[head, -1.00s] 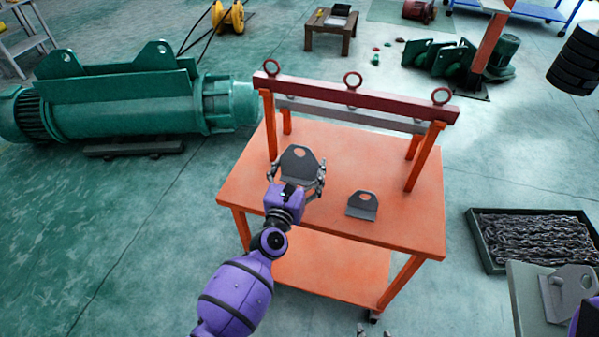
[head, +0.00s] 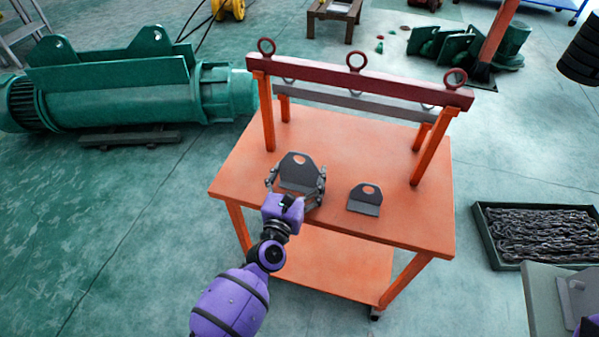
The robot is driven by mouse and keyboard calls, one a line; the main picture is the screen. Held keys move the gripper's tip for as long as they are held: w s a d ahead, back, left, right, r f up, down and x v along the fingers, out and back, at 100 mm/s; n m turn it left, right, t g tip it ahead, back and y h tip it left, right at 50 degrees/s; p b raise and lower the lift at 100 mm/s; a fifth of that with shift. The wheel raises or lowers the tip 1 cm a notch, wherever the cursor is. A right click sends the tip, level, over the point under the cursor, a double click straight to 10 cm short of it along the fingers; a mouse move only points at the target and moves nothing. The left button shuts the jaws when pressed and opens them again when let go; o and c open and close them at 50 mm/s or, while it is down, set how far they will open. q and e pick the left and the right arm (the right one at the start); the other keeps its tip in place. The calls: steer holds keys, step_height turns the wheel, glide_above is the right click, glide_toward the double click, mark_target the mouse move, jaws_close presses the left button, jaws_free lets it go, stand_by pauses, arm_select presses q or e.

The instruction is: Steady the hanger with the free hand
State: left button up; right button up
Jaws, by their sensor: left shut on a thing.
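A dark grey hanger plate with a hole in its top (head: 299,167) stands on the left front part of the orange table (head: 400,222). My left gripper (head: 296,183) has its fingers at either side of this hanger and is shut on it. The lower part of the hanger is partly hidden by the gripper. A second, similar hanger (head: 366,196) stands on the table to the right, apart from the gripper. My right gripper is out of view; only a bit of purple arm shows at the bottom right corner.
A dark red beam with ring bolts (head: 357,78) spans the table on orange posts, behind the hangers. A green hoist (head: 120,88) lies at the left. A chain tray (head: 540,235) and a grey surface with another plate (head: 578,297) are at the right.

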arm_select(q)
steer(key=o, duration=1.8)
steer(key=shift+o, duration=0.6)
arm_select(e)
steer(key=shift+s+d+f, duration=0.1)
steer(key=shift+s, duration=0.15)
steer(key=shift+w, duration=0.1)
arm_select(q)
steer(key=shift+r+p, duration=0.2)
steer(key=shift+p, duration=0.15)
steer(key=v, duration=0.2)
steer(key=b+v, duration=0.1)
steer(key=v, duration=0.1)
steer(key=f+b+v, duration=0.1)
steer(key=v, duration=0.2)
steer(key=shift+d, duration=0.3)
steer(key=shift+s+a, duration=0.1)
steer(key=shift+s, duration=0.25)
steer(key=shift+s+r, duration=0.1)
steer(key=shift+s+a, duration=0.1)
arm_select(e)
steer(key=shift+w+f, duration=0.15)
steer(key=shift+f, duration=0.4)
